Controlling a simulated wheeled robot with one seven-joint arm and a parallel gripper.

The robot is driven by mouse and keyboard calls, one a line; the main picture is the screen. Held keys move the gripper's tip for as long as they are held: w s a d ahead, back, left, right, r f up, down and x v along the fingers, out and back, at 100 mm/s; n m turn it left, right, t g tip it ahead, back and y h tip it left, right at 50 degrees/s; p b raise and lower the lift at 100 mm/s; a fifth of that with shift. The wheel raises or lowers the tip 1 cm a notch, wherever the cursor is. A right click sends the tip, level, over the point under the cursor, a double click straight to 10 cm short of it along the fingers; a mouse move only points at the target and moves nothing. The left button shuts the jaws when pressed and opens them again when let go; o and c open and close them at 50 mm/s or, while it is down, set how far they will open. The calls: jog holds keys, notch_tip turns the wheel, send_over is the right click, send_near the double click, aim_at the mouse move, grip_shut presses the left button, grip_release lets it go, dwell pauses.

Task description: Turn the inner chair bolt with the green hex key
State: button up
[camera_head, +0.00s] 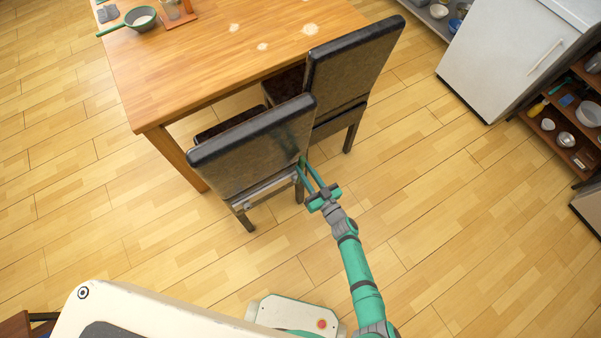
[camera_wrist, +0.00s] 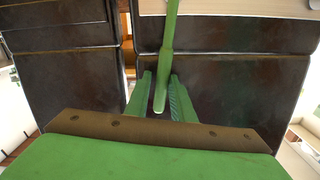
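The near chair (camera_head: 245,150) has a dark, worn back panel and a pale lower rail, and its back faces me. In the wrist view its dark panel (camera_wrist: 235,90) fills much of the picture. The green hex key (camera_wrist: 168,42) runs from the top edge down between my fingers. My gripper (camera_wrist: 161,76) has its two green fingers on either side of the key, with a narrow gap showing on both sides. In the head view my gripper (camera_head: 301,167) is at the right edge of the near chair's back. I cannot make out the bolts.
A second dark chair (camera_head: 350,70) stands just behind and right of the near one. The wooden table (camera_head: 200,60) is beyond them, with a green pan (camera_head: 140,18) at its far left. A white cabinet (camera_head: 510,45) and shelves (camera_head: 570,125) stand right. The floor between is clear.

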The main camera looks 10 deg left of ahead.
jog(key=shift+s+a+r+n, duration=0.1)
jog(key=shift+s+a+n, duration=0.5)
jog(key=shift+a+n, duration=0.2)
jog(key=shift+w+d, duration=0.15)
jog(key=shift+w, duration=0.05)
jog(key=shift+s, duration=0.1)
grip_shut()
jog(key=shift+w+a+r+g+h, duration=0.1)
jog(key=shift+w+a+g+h, duration=0.1)
jog(key=shift+w+g+h, duration=0.15)
jog(key=shift+s, duration=0.1)
jog(key=shift+s+d, duration=0.4)
dwell(1.0)
